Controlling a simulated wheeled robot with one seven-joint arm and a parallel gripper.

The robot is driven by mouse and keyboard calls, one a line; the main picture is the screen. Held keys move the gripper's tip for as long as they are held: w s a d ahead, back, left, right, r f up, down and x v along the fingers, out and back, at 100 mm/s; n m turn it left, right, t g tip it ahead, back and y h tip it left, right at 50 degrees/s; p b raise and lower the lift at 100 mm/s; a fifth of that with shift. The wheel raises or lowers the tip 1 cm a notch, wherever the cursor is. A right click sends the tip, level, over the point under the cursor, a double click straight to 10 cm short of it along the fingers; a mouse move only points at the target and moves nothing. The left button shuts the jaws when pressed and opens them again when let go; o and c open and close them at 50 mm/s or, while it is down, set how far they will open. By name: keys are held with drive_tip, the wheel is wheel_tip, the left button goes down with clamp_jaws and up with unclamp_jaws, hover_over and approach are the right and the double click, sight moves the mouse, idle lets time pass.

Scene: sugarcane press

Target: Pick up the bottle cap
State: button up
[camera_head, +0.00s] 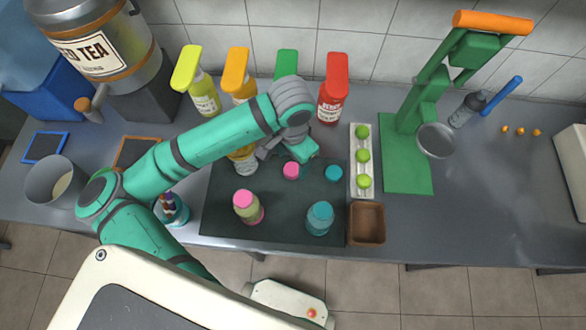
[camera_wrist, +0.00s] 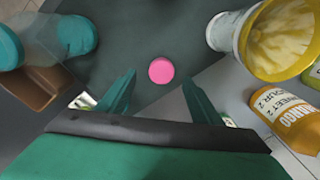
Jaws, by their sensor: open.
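A small round pink bottle cap (camera_head: 291,171) lies on the dark mat (camera_head: 222,208). In the wrist view the pink cap (camera_wrist: 161,70) appears between and just beyond my fingertips. In the head view my gripper (camera_head: 303,150) is beside and behind the pink cap, above the mat. A pink-topped bottle (camera_head: 247,208) and a teal bottle (camera_head: 320,218) stand on the mat's front part.
A tray with green fruit (camera_head: 353,185) and a brown wooden box (camera_head: 366,224) stand right of the mat. A cup with yellow contents (camera_wrist: 275,40) and an orange syrup bottle (camera_wrist: 287,118) are close on the wrist view's right. The green press (camera_head: 408,150) stands farther right.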

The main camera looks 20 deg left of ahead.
sight(292, 169)
drive_tip(key=shift+w+a+f, duration=0.1)
drive_tip(key=shift+w+f, duration=0.05)
drive_tip(key=shift+f, duration=2.4)
drive_tip(key=c, duration=1.1)
